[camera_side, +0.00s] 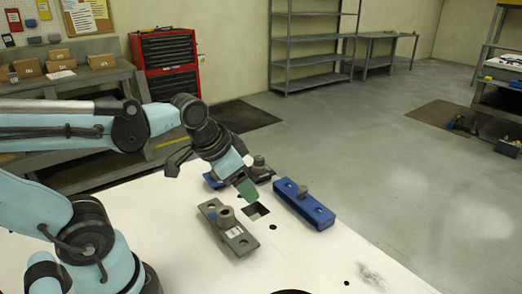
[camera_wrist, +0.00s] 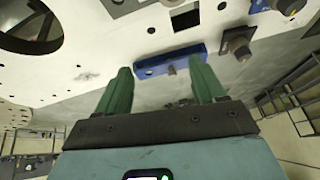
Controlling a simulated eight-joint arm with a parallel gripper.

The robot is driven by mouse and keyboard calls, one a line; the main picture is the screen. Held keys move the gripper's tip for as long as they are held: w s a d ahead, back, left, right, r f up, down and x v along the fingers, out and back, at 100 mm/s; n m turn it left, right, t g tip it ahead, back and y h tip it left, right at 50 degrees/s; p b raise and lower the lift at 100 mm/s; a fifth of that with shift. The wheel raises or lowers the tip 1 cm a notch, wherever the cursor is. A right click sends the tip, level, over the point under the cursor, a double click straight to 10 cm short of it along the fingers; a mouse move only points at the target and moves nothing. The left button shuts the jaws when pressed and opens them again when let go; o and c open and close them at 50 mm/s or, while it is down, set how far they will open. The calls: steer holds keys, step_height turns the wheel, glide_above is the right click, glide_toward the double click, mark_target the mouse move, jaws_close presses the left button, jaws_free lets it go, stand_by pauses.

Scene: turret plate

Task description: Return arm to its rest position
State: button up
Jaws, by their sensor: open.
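My gripper (camera_side: 247,188) is above the white table in the side view, its green fingers pointing down toward the right. In the wrist view its two green fingers (camera_wrist: 162,80) are spread apart with nothing held between them. In the side view only one finger shows clearly. A blue block with a grey knob (camera_side: 318,213) lies to the right of the gripper. A grey plate with a raised cylinder (camera_side: 240,244) lies below it, nearer the camera. Another grey part with a knob (camera_side: 262,176) stands behind the gripper, beside a smaller blue part (camera_side: 212,181), partly hidden.
The white table (camera_side: 180,235) has a square opening (camera_side: 255,211) between the grey plate and blue block, and small round holes. In the wrist view a large round opening (camera_wrist: 35,33) shows at upper left. A red tool chest (camera_side: 166,55) and shelves (camera_side: 315,48) stand well behind.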

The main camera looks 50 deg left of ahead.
steer(key=shift+w+d+n+t, duration=0.3)
steer(key=shift+d+n+t, duration=0.35)
steer(key=shift+n+t, duration=0.2)
steer(key=o, duration=0.4)
steer(key=shift+w+a+r, duration=0.1)
steer(key=shift+a+r, duration=0.05)
steer(key=shift+o, duration=0.9)
steer(key=w+a+r+n+g, duration=0.1)
steer(key=w+a+r+n, duration=0.1)
steer(key=a+r+n, duration=0.2)
steer(key=shift+w+a+g+y, duration=0.2)
steer(key=shift+w+g+y, duration=0.1)
steer(key=shift+w+g, duration=0.05)
steer(key=w+a+r+n+g, duration=0.1)
steer(key=a+r+n+g, duration=0.25)
steer(key=a+n, duration=0.5)
steer(key=w+a+r+n+g, duration=0.2)
steer(key=a+r+n, duration=0.25)
steer(key=a, duration=0.65)
step_height(320, 180, down, 10)
steer(key=shift+s+d+n+h, duration=0.2)
steer(key=shift+d+n+h, duration=0.05)
steer(key=shift+n+h, duration=0.2)
steer(key=shift+r, duration=0.15)
